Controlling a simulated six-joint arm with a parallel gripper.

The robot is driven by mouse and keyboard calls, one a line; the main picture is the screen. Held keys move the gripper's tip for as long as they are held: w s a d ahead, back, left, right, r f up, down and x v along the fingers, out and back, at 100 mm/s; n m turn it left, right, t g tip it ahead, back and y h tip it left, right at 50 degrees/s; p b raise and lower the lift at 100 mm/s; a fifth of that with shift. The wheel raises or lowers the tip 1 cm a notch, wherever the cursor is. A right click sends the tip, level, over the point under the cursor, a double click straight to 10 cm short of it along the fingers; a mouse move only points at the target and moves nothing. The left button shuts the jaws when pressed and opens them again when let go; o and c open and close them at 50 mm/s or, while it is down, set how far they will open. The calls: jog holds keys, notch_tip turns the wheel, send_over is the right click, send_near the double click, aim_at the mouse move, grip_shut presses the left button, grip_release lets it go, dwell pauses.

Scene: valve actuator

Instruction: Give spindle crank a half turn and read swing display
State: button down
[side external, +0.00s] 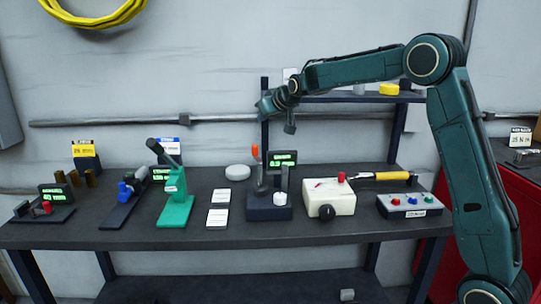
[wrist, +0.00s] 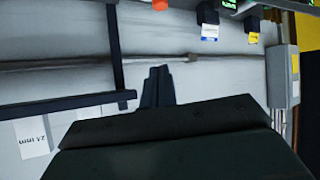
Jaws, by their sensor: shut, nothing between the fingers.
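My gripper (side external: 290,127) hangs high over the middle of the bench, near the wall, shut and empty. Its closed fingers also show in the wrist view (wrist: 158,86). Below it, apart from it, a dark unit (side external: 268,207) carries an orange-tipped upright lever (side external: 256,160), and a lit green display (side external: 283,160) stands behind it. To its right is a cream box (side external: 322,199) with a red knob (side external: 341,177) on top and a black knob (side external: 327,212) in front. I cannot tell which part is the spindle crank, and the display text is too small to read surely.
A green lever press (side external: 176,208), a blue-clamped device (side external: 126,190) and a small red-knobbed device (side external: 47,207) stand on the left of the bench. A button box (side external: 410,205) and a yellow-handled tool (side external: 388,176) lie right. A raised shelf (side external: 345,98) is behind.

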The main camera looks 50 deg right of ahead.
aim_at(258, 170)
jog(key=s+a+r+n+t+h, duration=0.25)
jog(key=a+n+t+h, duration=0.3)
jog(key=a+n, duration=0.7)
jog(key=d+f+n, duration=0.2)
jog(key=d+f, duration=0.1)
jog(key=f, duration=1.2)
jog(key=shift+w+y, duration=0.35)
jog(key=shift+y, duration=0.1)
jog(key=shift+n, duration=0.25)
jog(key=shift+x, duration=5.05)
jog(key=shift+s+d, duration=1.4)
jog(key=shift+s, duration=0.1)
